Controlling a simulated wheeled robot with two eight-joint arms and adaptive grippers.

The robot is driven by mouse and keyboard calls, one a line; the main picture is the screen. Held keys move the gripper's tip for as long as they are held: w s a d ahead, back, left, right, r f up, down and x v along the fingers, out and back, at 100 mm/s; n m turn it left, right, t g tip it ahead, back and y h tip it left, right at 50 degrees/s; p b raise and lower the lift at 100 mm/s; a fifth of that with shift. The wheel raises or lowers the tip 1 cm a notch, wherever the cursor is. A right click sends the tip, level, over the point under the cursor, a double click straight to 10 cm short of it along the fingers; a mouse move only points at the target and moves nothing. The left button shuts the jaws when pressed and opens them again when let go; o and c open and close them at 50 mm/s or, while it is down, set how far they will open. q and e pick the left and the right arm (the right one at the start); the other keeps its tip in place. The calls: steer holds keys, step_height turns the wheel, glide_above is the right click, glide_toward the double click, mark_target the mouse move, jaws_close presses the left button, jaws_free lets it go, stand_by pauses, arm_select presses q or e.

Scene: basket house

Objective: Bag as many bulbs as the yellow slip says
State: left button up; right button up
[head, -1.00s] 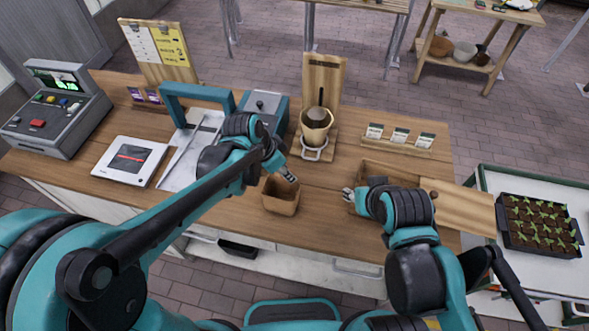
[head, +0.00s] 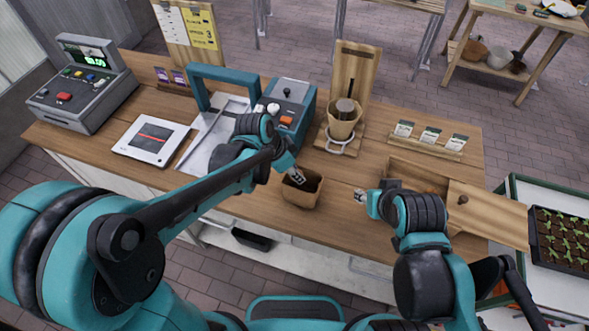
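The yellow slip (head: 202,28) is pinned on a wooden board at the back left; a 3 seems to show on it, the rest is too small to read. A small open brown bag (head: 302,192) stands at the counter's front, dark inside. My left gripper (head: 297,178) is at the bag's back left rim, pointing down; its finger gap is not clear. My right gripper (head: 360,196) is between the bag and a wooden bin (head: 402,172), partly hidden by its own wrist; its opening is not clear. No bulb can be made out with certainty.
A wooden lid with a knob (head: 500,215) lies at the bin's right. A scoop stand (head: 343,115), seed packets (head: 428,136), a teal-handled machine (head: 288,105), a white scale (head: 151,138) and a till (head: 80,85) stand on the counter. A seedling tray (head: 562,240) is at far right.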

arm_select(q)
steer(key=o, duration=1)
steer(key=shift+o, duration=0.2)
steer(key=shift+r, duration=0.1)
steer(key=v, duration=1.2)
steer(key=shift+a, duration=0.1)
steer(key=s+a+f+n+t+y+b, duration=0.3)
steer(key=s+a+f+n+t+b, duration=0.2)
steer(key=s+a+f+n+b, duration=0.3)
steer(key=s+a+f+n, duration=0.1)
steer(key=a+f+n, duration=0.2)
steer(key=a+n, duration=0.1)
steer(key=shift+s+a+y, duration=0.3)
steer(key=shift+a+y, duration=0.1)
steer(key=shift+a, duration=0.2)
